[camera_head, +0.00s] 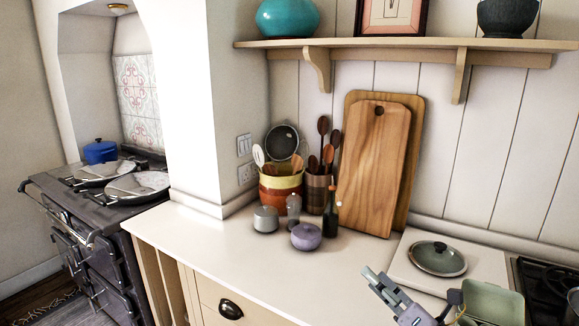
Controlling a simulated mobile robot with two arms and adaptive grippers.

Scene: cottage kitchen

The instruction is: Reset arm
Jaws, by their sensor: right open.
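My right gripper (412,286) shows at the bottom right of the head view, in front of the counter (230,250). Its grey fingers are spread apart, and I see nothing held between them. It appears beside a pale green container (492,303), overlapping its left side in the picture; I cannot tell whether they touch. The rest of my right arm is mostly cut off by the lower edge. My left gripper is outside the view.
A glass lid (438,258) lies on a pale board behind my right gripper. A dark hob (545,285) is at the right edge. Small pots, including a purple one (306,236), utensil crocks (281,188) and cutting boards (372,170) stand farther back. The front-middle counter is clear.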

